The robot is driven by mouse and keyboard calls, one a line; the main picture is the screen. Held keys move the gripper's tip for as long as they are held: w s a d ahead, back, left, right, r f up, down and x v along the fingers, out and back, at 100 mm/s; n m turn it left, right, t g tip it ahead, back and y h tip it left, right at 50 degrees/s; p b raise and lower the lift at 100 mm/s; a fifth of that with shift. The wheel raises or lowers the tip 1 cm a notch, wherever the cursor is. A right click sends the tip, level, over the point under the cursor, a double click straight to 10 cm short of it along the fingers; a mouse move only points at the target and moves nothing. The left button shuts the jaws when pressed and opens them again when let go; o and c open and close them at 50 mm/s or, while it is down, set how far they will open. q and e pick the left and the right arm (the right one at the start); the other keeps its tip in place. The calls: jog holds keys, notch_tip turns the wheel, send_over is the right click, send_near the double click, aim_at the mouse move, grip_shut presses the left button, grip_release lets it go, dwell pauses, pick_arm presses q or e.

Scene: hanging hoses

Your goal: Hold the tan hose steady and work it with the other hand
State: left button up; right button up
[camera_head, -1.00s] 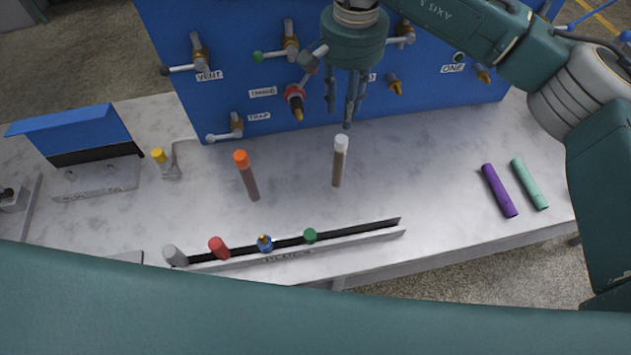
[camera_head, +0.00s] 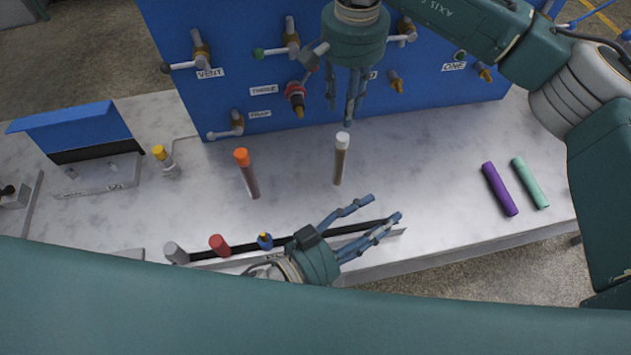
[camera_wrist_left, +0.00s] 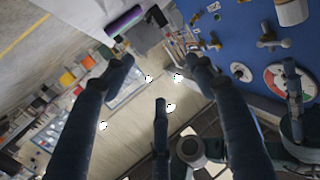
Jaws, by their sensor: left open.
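A thin brownish-tan hose with a white end (camera_head: 340,160) is in the middle of the bench in the head view. It is the closest match to a tan hose. My right gripper (camera_head: 345,112) points down, fingers apart and empty, above and behind its white end, without visible contact. My left gripper (camera_head: 372,220) comes in low, fingers spread and empty, in front of the hose and apart from it. The left wrist view shows its spread fingers (camera_wrist_left: 155,75) with nothing between them. No tan hose is clear in that view.
A brownish orange-ended hose (camera_head: 246,175) is to the left. Purple (camera_head: 499,189) and mint (camera_head: 530,183) pieces lie right. A blue valve panel (camera_head: 430,85) stands behind. A front rail (camera_head: 382,238) holds coloured end pieces. The bench between the tan hose and purple piece is clear.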

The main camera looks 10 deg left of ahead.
aim_at(339, 167)
pick_arm(q)
jog(key=w+a+f+n+y, duration=0.2)
jog(key=w+a+n+y, duration=0.35)
jog(key=a, duration=0.75)
jog(key=shift+m, duration=0.75)
jog(key=x, duration=0.8)
jog(key=w+a+x, duration=0.1)
jog(key=x, duration=0.4)
jog(key=shift+a+r, duration=0.1)
jog(key=shift+r, duration=0.05)
